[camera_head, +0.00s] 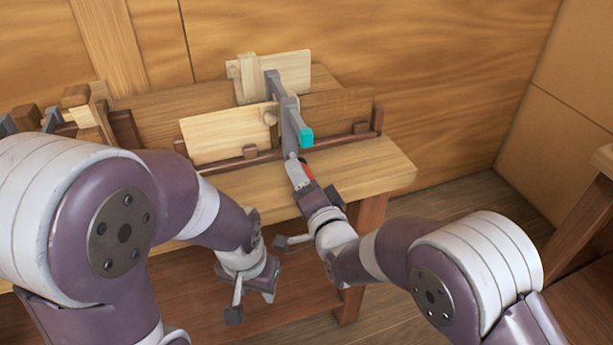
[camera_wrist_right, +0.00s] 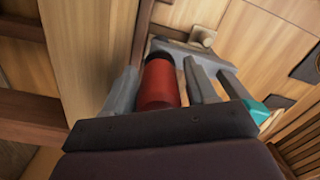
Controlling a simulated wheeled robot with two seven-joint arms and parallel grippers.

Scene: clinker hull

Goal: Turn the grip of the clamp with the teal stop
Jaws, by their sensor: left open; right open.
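My right gripper (camera_head: 298,172) is open at the red grip. In the right wrist view the red grip (camera_wrist_right: 160,86) lies between the two grey fingers, closer to the left one; I cannot tell whether it touches. The teal stop (camera_wrist_right: 257,111) shows there at right. My left gripper (camera_head: 266,288) is open, low in front of the bench, away from the clamp.
The wooden bench (camera_head: 375,165) holds pale boards (camera_head: 222,135) and a dark rail (camera_head: 235,163) in front of them. More wooden and grey clamp parts (camera_head: 75,105) stand at the left. A wooden wall is behind. Floor is clear right of the bench.

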